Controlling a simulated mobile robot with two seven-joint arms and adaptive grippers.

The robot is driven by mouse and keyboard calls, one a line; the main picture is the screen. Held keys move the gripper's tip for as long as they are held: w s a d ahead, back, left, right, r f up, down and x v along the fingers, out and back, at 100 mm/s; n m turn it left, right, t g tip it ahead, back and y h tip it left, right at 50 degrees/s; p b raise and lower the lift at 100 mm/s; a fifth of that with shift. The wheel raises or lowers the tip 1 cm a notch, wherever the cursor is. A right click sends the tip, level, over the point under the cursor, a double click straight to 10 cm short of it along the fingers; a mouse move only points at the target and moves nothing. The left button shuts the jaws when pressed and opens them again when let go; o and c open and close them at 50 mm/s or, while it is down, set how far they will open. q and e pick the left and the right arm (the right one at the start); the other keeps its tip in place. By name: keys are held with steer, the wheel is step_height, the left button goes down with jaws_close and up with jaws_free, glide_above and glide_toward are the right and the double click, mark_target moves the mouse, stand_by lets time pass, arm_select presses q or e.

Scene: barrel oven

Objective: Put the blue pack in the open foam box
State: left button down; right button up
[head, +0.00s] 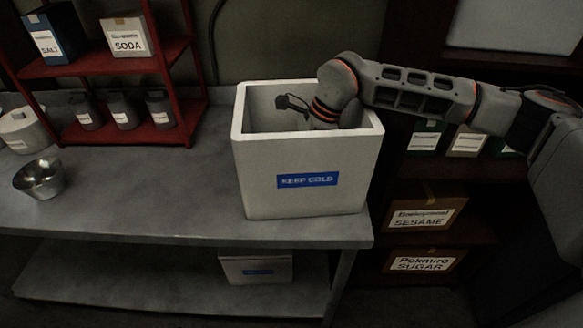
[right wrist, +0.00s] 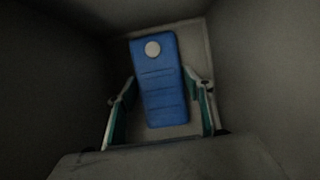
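The open white foam box (head: 307,158), labelled KEEP COLD, stands upright on the metal table near its right end. My right arm reaches over the rim from the right, and its gripper is down inside the box, hidden by the front wall in the head view. In the right wrist view the blue pack (right wrist: 163,95), with a pale round spot, lies at the bottom of the box. My right gripper (right wrist: 160,76) is open, one finger along each side of the pack. Whether the fingertips touch it is hard to tell. My left gripper is not in view.
A red rack (head: 188,75) with boxes and jars stands behind. A closed white box (head: 256,268) sits on the lower shelf. Dark shelves with labelled boxes (head: 424,213) stand right.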

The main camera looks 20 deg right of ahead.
steer(key=shift+o, duration=0.5)
steer(key=shift+r, duration=0.2)
steer(key=v, duration=1.2)
steer(key=shift+a+r, duration=0.1)
steer(key=shift+a, duration=0.05)
